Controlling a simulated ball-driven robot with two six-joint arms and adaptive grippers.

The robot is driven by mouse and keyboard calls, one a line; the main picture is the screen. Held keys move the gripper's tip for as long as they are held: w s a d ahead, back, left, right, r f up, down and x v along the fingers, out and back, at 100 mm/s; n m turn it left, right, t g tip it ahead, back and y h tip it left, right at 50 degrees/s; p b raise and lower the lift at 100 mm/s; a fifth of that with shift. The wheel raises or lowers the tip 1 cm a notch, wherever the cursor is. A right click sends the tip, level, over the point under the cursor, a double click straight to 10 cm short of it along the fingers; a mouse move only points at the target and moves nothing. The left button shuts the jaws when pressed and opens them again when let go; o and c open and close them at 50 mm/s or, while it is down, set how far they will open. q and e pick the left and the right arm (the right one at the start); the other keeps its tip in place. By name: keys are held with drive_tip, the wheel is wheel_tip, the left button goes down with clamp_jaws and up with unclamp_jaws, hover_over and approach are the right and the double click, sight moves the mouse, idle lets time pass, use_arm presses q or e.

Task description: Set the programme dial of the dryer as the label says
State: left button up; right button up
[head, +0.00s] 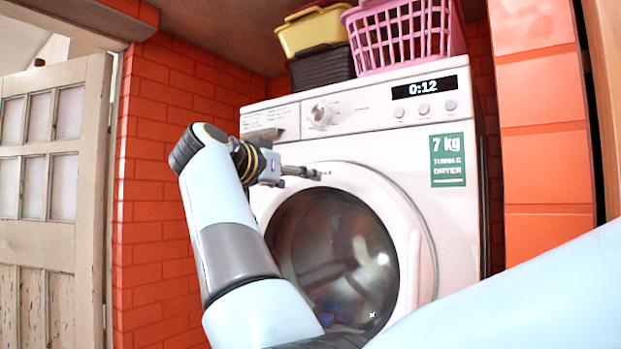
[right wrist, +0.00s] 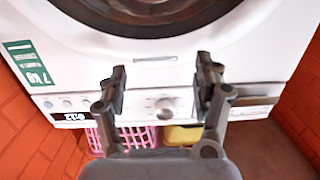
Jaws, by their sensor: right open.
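In the right wrist view the dial (right wrist: 165,105) appears upside down, between and beyond the two fingers. Its pointer setting is too small to read. A label with small, unreadable print (head: 264,119) is on the panel left of the dial. My right gripper (head: 312,172) is open and empty, in front of the dryer and below the dial in the head view. It also shows in the right wrist view (right wrist: 162,75), apart from the dial. My left gripper is out of view.
The display (head: 430,87) reads 0:12, with several buttons below it. The round glass door (head: 335,255) is closed. A pink basket (head: 405,35) and a yellow box (head: 312,32) are on top. Brick walls flank the dryer; a wooden door (head: 50,240) stands at left.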

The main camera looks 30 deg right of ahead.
drive_tip(key=m+t+p, duration=0.1)
drive_tip(key=m+p, duration=0.1)
approach(318, 115)
drive_tip(key=a, duration=0.2)
drive_tip(key=p+x, duration=0.1)
drive_tip(key=x, duration=0.2)
drive_tip(key=p+x, duration=0.1)
drive_tip(key=x, duration=0.2)
drive_tip(key=p+x, duration=0.1)
drive_tip(key=x, duration=0.3)
drive_tip(key=shift+s+d+r+p, duration=0.15)
drive_tip(key=shift+s+d+p, duration=0.15)
drive_tip(key=shift+p, duration=0.1)
drive_tip(key=shift+w+d, duration=0.15)
drive_tip(key=shift+d, duration=0.2)
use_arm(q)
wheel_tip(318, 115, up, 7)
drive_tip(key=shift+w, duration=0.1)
use_arm(e)
drive_tip(key=c, duration=1.2)
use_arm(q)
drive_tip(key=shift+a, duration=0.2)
